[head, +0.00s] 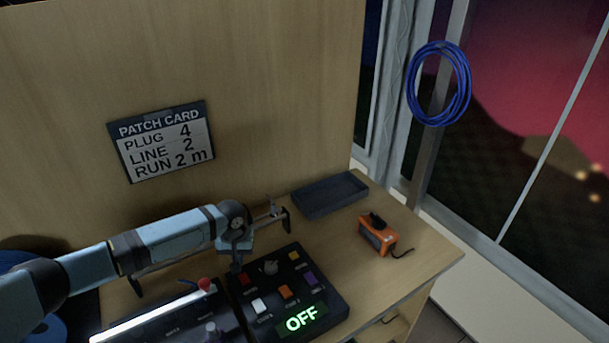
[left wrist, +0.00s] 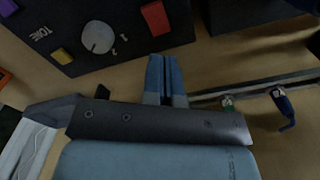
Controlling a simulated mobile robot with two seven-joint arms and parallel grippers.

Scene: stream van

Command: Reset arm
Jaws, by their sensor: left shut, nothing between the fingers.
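My left arm reaches in from the left in the head view, low over the desk. I cannot tell whether the fingers touch anything. My right gripper is in neither view.
A dark shallow tray (head: 305,209) sits at the desk's back. An orange device (head: 373,240) with a short black cord stands to its right. A lit unit (head: 150,326) lies at front left. A blue cable coil (head: 412,92) hangs by the window. Bare desk (head: 425,262) shows at right.

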